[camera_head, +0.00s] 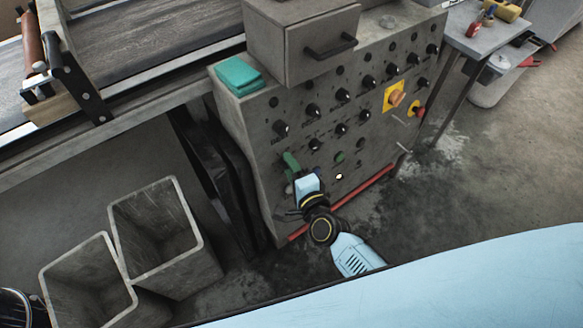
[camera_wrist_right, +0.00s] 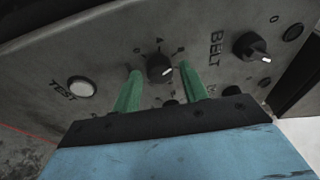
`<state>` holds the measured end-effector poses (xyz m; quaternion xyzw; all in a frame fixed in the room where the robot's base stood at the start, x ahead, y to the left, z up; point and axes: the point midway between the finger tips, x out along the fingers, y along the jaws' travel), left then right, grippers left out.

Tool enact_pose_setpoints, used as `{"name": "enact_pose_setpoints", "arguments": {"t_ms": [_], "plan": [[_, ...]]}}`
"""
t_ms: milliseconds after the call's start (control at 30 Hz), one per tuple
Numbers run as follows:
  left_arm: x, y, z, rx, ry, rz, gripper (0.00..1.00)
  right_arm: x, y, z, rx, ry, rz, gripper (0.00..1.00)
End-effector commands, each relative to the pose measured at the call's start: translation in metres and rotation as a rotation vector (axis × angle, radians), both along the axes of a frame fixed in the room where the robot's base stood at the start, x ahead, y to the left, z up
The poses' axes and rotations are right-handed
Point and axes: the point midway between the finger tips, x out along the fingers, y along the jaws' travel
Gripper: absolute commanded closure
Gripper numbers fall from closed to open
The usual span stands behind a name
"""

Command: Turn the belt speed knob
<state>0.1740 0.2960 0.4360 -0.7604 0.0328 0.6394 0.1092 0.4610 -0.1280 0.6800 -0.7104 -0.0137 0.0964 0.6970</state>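The grey control panel (camera_head: 352,150) carries rows of black knobs. My right gripper (camera_head: 291,161) is at the panel's lower left, by the lower knobs. A narrow gap shows on each side of this knob; contact is not visible. The word BELT is printed between it and another black knob (camera_wrist_right: 250,46) to the right. Which knob the word labels is unclear. My left gripper is not in view.
A white button (camera_wrist_right: 81,87) marked TEST lies left of the fingers. Two grey bins (camera_head: 165,238) (camera_head: 88,282) stand at lower left.

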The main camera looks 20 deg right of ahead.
Motion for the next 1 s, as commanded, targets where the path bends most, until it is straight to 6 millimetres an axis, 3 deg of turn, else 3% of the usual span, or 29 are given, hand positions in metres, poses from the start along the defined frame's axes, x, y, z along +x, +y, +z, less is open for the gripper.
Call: {"name": "enact_pose_setpoints", "arguments": {"t_ms": [333, 467, 700, 1000], "plan": [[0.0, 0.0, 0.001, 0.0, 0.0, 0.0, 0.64, -0.001, 0.0, 0.0, -0.001, 0.001, -0.001, 0.49], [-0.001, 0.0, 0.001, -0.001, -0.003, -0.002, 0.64, -0.012, -0.002, 0.001, -0.001, 0.002, -0.001, 0.49], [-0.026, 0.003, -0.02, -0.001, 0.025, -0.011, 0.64, -0.061, -0.01, 0.008, -0.004, 0.003, 0.002, 0.49], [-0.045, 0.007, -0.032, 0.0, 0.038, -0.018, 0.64, -0.117, -0.018, 0.014, -0.001, 0.001, 0.001, 0.49]]}}
